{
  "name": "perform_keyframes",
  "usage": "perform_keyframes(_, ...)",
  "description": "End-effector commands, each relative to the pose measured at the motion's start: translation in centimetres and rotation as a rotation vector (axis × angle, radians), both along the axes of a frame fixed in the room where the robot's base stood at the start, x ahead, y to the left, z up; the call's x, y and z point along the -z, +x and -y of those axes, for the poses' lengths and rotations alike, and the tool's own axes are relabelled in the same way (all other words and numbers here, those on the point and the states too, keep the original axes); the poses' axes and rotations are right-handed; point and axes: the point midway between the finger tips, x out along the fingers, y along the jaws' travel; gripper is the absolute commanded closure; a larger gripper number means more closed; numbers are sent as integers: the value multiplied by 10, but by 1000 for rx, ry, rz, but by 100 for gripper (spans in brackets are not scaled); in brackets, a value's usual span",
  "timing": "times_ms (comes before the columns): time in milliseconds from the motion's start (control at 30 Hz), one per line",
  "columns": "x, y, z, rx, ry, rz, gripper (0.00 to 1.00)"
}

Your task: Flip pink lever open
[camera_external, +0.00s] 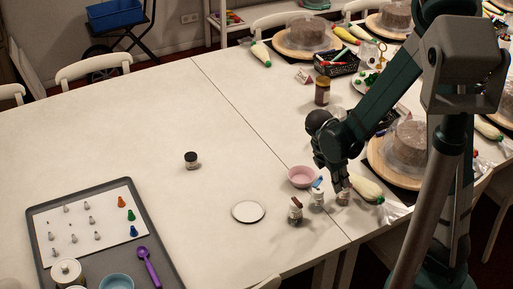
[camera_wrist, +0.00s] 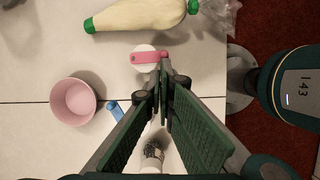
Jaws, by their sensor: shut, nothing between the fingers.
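The pink lever (camera_wrist: 147,57) sits on a round white cap in the wrist view, just beyond my fingertips. It looks long and flat across the cap; I cannot tell how far it is tilted. In the external view its small bottle (camera_external: 343,199) stands right under my gripper (camera_external: 337,186), partly hidden by it. In the wrist view my gripper (camera_wrist: 160,88) has its green-padded fingers together at the tips, with nothing between them. The tips are close to the cap's near side; whether they touch is unclear.
A bottle with a blue lever (camera_external: 318,195) and one with a brown top (camera_external: 296,213) stand to the left. A pink bowl (camera_external: 301,177) is behind them. A pale green-capped piping bag (camera_wrist: 140,14) lies beyond the pink lever. The table's left middle is mostly clear.

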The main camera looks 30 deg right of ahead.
Motion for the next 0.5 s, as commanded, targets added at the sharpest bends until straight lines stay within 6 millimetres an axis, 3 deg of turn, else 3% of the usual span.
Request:
perform_keyframes(267, 1, -5, 5, -113, 0, 1, 100)
perform_keyframes(500, 1, -12, 15, -317, 0, 0, 100)
